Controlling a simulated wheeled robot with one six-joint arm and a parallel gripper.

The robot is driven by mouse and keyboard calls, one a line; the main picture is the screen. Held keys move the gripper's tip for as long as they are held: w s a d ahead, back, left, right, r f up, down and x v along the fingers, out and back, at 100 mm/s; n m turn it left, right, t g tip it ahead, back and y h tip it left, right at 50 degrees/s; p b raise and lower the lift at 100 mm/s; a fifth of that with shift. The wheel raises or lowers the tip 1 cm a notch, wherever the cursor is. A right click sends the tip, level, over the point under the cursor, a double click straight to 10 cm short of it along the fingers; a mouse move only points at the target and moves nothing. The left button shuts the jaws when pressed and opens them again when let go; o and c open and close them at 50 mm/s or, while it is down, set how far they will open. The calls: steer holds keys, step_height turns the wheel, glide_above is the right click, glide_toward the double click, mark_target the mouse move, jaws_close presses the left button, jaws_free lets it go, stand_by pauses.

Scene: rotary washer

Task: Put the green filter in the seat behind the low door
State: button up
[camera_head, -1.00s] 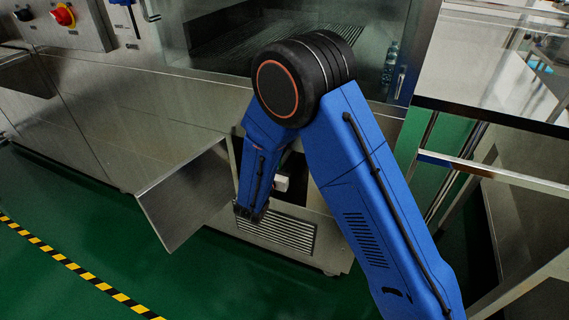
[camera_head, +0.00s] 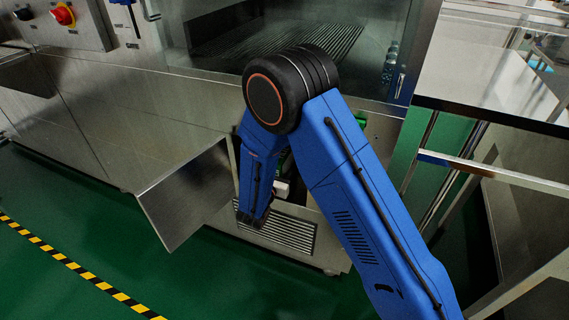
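The low door (camera_head: 185,195) is a steel panel that stands open at the lower front of the washer. The dark opening (camera_head: 234,150) beside it is mostly covered by my blue arm. My arm bends down in front of this opening. My gripper's fingers do not show, so I cannot see what they hold. A small white part (camera_head: 281,188) shows in the opening beside my forearm; I cannot tell what it belongs to. A small green piece (camera_head: 360,119) shows at the right edge of my arm; I cannot tell if it is the green filter. The seat is hidden.
A vented grille (camera_head: 285,233) lies below the opening. A glass-fronted chamber (camera_head: 290,35) is above. A steel table (camera_head: 490,75) with a frame stands at the right. The green floor (camera_head: 90,240) at the left is clear, with a yellow-black stripe (camera_head: 70,262).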

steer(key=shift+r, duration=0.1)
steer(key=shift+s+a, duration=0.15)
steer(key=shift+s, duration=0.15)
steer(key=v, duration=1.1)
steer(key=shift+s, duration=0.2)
